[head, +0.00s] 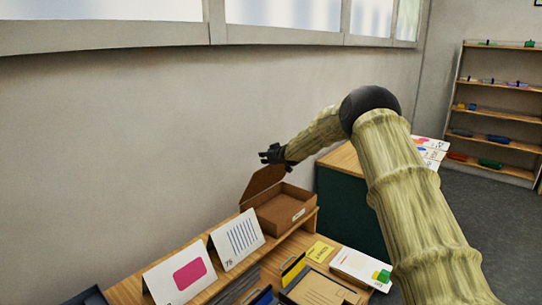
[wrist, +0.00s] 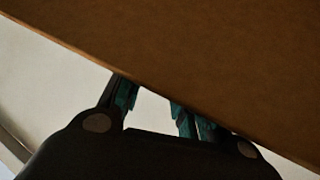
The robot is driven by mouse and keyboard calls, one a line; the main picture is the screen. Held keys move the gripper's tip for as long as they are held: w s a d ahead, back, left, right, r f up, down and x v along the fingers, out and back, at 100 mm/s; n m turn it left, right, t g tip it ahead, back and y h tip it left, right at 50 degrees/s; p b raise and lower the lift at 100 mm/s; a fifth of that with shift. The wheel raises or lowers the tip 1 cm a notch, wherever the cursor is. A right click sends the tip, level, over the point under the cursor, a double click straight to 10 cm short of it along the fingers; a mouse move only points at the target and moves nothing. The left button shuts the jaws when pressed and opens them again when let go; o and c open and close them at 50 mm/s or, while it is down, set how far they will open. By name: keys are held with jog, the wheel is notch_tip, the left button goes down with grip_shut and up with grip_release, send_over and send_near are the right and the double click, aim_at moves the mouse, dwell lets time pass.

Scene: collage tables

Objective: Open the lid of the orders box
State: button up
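The orders box is a brown cardboard box (head: 282,222) with a small white label on its front, standing on a wooden shelf by the wall. Its lid (head: 260,184) is raised and tilts up from the box's left side, so the inside shows. My gripper (head: 268,155) is just above the lid's upper edge. In the wrist view, the brown panel of the lid (wrist: 200,45) fills the upper part and hides the ends of the fingers. The two fingers of my gripper (wrist: 153,106) stand apart with a bright gap between them. I cannot tell whether they touch the lid.
Cards with a pink shape (head: 188,275) and blue stripes (head: 239,237) stand left of the box. A yellow card (head: 320,251), trays and a white block (head: 360,266) lie in front. A green-sided table (head: 345,213) stands behind. A shelf rack (head: 497,112) is far right.

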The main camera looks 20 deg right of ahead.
jog(key=shift+o, duration=1.1)
jog(key=shift+s+a+f, duration=0.1)
jog(key=shift+a+f, duration=0.25)
jog(key=shift+f, duration=0.45)
jog(key=shift+r, duration=0.45)
jog(key=s+a+r+p, duration=0.1)
jog(key=s+r, duration=0.5)
jog(key=r, duration=0.4)
jog(key=shift+a+p, duration=0.25)
jog(key=shift+p, duration=0.05)
jog(key=shift+s, duration=0.1)
